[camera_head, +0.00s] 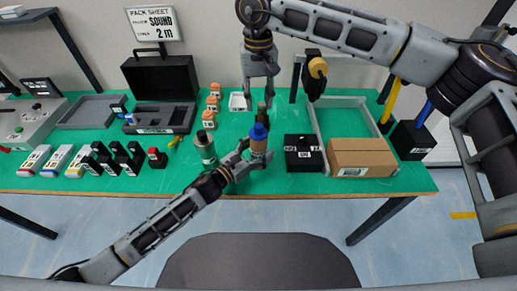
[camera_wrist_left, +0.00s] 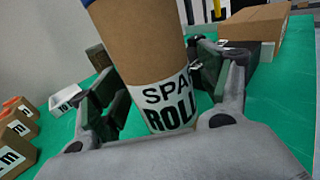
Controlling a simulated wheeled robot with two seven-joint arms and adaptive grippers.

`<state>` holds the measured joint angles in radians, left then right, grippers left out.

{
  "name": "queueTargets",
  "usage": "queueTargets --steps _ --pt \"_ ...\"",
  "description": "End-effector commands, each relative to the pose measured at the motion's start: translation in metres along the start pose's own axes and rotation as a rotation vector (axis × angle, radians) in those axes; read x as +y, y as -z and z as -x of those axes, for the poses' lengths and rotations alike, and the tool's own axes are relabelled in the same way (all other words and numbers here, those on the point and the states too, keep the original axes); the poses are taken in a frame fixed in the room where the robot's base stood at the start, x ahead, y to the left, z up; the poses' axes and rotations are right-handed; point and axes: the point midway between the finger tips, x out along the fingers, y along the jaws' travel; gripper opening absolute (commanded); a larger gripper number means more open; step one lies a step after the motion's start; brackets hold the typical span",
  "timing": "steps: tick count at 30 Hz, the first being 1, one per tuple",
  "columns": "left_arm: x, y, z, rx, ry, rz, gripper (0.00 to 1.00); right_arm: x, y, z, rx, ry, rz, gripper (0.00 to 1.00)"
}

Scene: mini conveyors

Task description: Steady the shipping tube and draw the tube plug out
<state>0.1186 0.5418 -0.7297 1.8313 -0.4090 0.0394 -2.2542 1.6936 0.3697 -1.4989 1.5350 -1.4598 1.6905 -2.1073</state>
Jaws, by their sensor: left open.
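The shipping tube (camera_head: 259,146) is brown and stands upright on the green table. The blue tube plug (camera_head: 259,131) sits at its top. In the left wrist view the tube (camera_wrist_left: 142,50) fills the middle, with a white label, and a sliver of the blue plug (camera_wrist_left: 87,2) shows at the top edge. My left gripper (camera_head: 250,158) is open, with its fingers on either side of the tube low down. My right gripper (camera_head: 264,107) points down just above the plug. Its fingertips are too small to show whether they are apart or touch the plug.
A black box (camera_head: 303,153) and a cardboard box (camera_head: 360,157) are to the right. Small orange-topped bottles (camera_head: 209,119) stand behind. An open black case (camera_head: 160,82) is at the back left.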

Motion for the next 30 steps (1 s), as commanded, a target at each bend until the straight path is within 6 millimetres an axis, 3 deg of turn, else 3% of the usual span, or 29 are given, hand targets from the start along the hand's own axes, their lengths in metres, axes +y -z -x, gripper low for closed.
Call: queueTargets --steps 8,21,30 --pt "-0.0001 -0.0002 -0.0007 0.000 0.000 0.000 0.77 0.0000 0.0000 0.0000 0.000 0.000 0.000 0.36" --pt "-0.0001 -0.0004 -0.0006 -0.001 0.000 0.000 0.24 0.0000 0.0000 0.0000 0.000 0.000 0.000 0.36" --pt "-0.0001 -0.0003 -0.0006 -0.001 0.000 0.000 0.24 0.0000 0.0000 -0.0001 0.000 0.000 0.000 0.36"
